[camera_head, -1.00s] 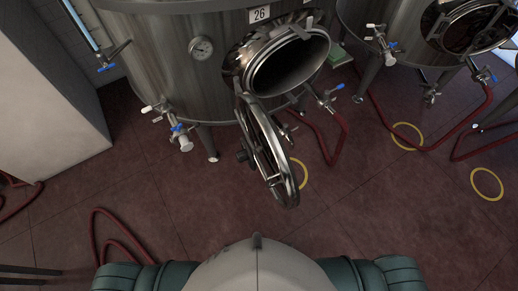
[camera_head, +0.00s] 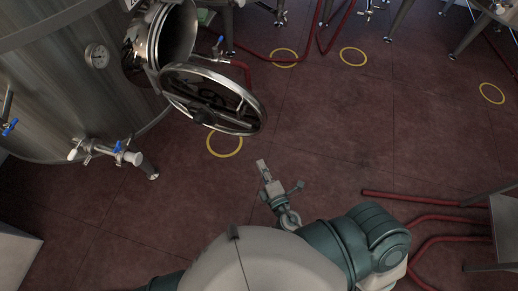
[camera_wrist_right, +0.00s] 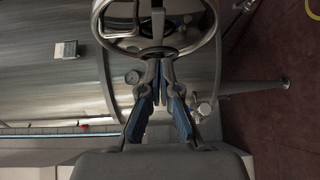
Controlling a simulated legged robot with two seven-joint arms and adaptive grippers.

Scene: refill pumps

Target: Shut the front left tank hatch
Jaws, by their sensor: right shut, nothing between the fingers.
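The tank hatch (camera_head: 251,125) is a round metal lid with a dark handwheel. It stands swung open beside the round tank opening (camera_head: 176,34) on the steel tank (camera_head: 45,85) at the left of the head view. My right gripper (camera_head: 262,166) is shut and empty, apart from the hatch, below and right of it in the head view. In the right wrist view, my right gripper (camera_wrist_right: 158,78) has its fingertips together, just below the hatch ring (camera_wrist_right: 103,38) in the picture; contact cannot be told. My left gripper is not in view.
Red hoses (camera_head: 425,200) lie on the floor at the right, near a metal stand (camera_head: 508,230). Yellow rings (camera_head: 225,145) mark the floor. The middle floor is clear.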

